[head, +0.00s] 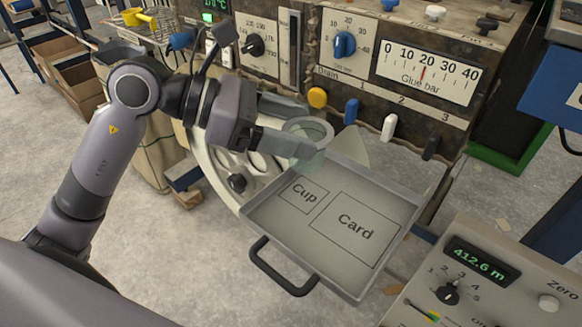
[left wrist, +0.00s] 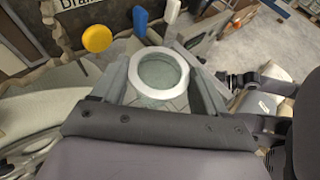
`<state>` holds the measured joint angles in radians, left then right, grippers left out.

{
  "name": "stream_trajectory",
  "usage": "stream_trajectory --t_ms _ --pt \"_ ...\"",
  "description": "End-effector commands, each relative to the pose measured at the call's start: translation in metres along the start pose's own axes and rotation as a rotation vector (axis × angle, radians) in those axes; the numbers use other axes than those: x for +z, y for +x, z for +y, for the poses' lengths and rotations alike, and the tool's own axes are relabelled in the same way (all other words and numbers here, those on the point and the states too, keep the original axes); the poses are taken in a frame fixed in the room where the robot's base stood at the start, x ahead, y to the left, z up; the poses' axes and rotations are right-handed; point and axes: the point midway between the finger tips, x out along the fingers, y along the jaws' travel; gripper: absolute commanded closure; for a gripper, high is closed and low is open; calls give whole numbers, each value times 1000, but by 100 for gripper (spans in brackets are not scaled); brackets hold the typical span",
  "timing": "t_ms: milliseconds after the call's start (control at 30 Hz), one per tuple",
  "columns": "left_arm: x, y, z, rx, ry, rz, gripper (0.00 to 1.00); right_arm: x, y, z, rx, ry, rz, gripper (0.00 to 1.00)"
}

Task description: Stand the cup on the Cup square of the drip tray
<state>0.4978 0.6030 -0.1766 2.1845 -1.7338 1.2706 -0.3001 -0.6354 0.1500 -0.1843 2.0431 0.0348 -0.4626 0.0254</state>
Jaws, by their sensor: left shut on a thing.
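My left gripper (head: 292,126) is shut on a translucent cup (head: 310,130) with a pale ring-shaped rim. In the head view the cup is held upright or nearly so, over or just behind the back left edge of the drip tray. In the left wrist view the cup (left wrist: 160,72) sits between the two fingers, its open top facing the camera. The grey drip tray (head: 386,185) has outlined squares marked Cup (head: 304,194) and Card (head: 356,229); both are bare. The height of the cup above the tray is hard to tell.
A machine panel stands behind the tray, with a yellow knob (head: 317,97), blue knob (head: 351,111), white knob (head: 389,127) and dark knob (head: 430,147) low on its front. A black handle (head: 283,268) juts from the tray's front. A meter box (head: 480,285) reading 412.6 m stands at right front.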

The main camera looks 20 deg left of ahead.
Motion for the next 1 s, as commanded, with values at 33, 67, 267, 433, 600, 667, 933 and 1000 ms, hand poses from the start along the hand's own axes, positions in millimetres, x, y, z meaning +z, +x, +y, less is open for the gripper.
stream_trajectory --t_ms 33,67,267,433,600,667,933,1000 --pt "-11 4 0 -1 -5 -1 58 3 2 0 0 0 0 57" --pt "-15 6 0 -1 -4 -1 58 4 3 0 0 0 0 57" --pt "-28 12 0 2 -1 -3 58 5 4 0 0 0 0 57" --pt "-47 19 0 -1 -5 -1 58 9 7 1 0 0 0 57" --pt "-63 26 0 1 -1 -3 58 12 8 1 0 0 0 57" --pt "-62 26 0 2 1 -3 58 11 8 1 0 0 0 57" --pt "-66 28 0 2 1 -2 58 15 11 1 0 -1 0 57" --pt "-66 27 0 1 1 -1 14 14 10 1 0 -1 -1 57"
